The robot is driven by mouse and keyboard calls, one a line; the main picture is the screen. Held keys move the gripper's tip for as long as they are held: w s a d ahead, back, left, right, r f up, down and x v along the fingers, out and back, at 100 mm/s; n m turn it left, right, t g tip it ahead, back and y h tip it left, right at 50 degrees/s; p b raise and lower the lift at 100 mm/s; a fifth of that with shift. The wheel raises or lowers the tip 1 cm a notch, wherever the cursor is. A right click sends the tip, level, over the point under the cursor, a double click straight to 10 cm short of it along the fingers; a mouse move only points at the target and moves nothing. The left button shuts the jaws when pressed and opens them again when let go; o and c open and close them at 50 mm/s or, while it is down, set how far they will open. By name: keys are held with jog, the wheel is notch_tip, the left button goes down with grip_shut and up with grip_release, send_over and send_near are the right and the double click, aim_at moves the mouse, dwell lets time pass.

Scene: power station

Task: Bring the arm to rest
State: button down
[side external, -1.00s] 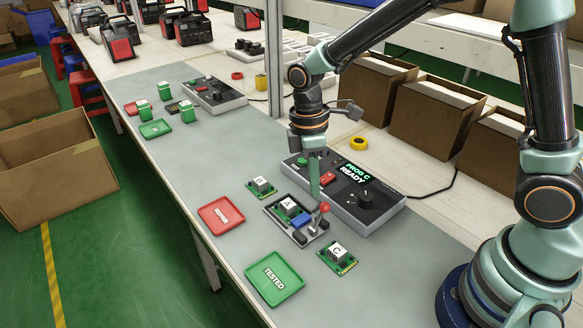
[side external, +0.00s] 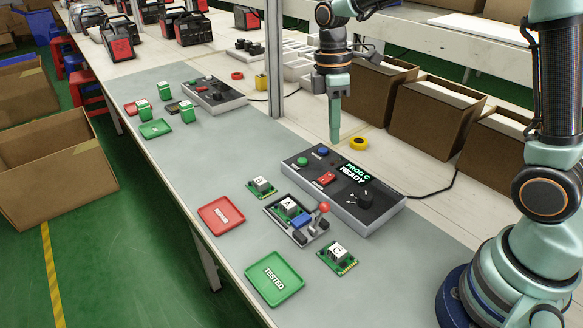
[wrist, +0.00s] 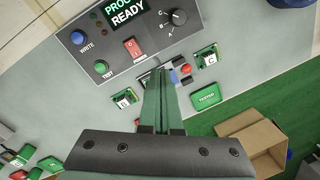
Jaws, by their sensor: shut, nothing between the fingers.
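My gripper (side external: 334,138) is shut and empty, raised above the back edge of the programmer box in the side view. In the wrist view its closed fingers (wrist: 161,75) point down at the bench. The programmer box (side external: 345,190) has a lit display reading "PROG C READY", a green and a blue button, a red switch and a black knob. In front of it, a socket fixture (side external: 298,237) with a red-tipped lever (side external: 324,208) holds board A (side external: 288,206). Board B (side external: 261,187) and board C (side external: 337,255) lie on the mat on either side.
A red tray (side external: 222,214) and a green "TESTED" tray (side external: 274,279) lie along the mat's front edge. A yellow tape roll (side external: 359,143) is close to my fingers. Cardboard boxes (side external: 435,115) stand behind. A metal post (side external: 274,60) rises left of my gripper.

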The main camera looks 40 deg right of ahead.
jog(key=s+d+r+m+t, duration=0.1)
jog(key=s+r+m+t, duration=0.6)
jog(key=s+m, duration=0.3)
jog(key=shift+s+d+m, duration=0.3)
jog(key=shift+s+m, duration=0.05)
jog(key=shift+m, duration=0.45)
dwell(0.4)
